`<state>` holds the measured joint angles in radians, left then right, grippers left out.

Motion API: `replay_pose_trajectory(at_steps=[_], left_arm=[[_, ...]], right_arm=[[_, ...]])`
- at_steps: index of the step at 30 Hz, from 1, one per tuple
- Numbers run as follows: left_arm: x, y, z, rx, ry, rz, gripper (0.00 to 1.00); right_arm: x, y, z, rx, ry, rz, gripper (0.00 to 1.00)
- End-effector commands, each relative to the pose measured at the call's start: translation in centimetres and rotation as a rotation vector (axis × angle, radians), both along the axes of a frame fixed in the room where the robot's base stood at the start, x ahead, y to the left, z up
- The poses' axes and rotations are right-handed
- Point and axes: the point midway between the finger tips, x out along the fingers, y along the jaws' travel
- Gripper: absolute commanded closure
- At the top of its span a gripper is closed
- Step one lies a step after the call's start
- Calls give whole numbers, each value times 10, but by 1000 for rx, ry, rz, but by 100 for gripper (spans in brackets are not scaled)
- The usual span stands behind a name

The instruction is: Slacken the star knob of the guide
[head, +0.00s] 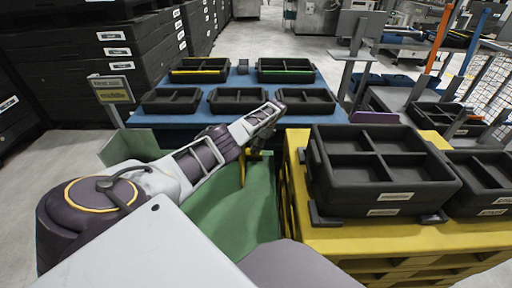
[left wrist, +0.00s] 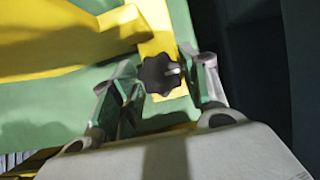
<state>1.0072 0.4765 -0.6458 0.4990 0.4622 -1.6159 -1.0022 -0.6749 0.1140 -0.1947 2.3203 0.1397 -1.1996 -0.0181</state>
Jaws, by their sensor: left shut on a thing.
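The black star knob (left wrist: 162,74) sits on a yellow guide (left wrist: 160,42) in the left wrist view. My left gripper (left wrist: 160,80) has one finger on each side of the knob and is shut on it. In the head view my left arm reaches over the green surface, and the gripper (head: 258,144) is at the yellow guide (head: 243,168). The knob itself is hidden or too small to tell there. My right gripper is not in view.
A yellow stand (head: 330,237) with a black divided tray (head: 318,178) is close on the right. A blue table (head: 240,82) with several black trays lies behind. A small sign (head: 110,88) stands at the left. The green surface (head: 225,215) below my arm is bare.

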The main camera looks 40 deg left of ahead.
Motion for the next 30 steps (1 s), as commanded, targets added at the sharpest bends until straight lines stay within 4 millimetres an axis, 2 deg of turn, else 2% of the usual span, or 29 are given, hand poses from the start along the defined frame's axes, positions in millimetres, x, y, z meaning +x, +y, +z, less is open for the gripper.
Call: replay_pose_trajectory(at_steps=[15, 16, 17, 30], left_arm=[[0, -1, -1, -2, 1, 18, 79], [0, -1, -1, -2, 1, 18, 51], [0, -1, -1, -2, 1, 18, 47], [1, -1, 2, -1, 0, 17, 46]], right_arm=[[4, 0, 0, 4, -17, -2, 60], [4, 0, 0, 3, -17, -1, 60], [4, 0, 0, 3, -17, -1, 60], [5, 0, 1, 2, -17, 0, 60]])
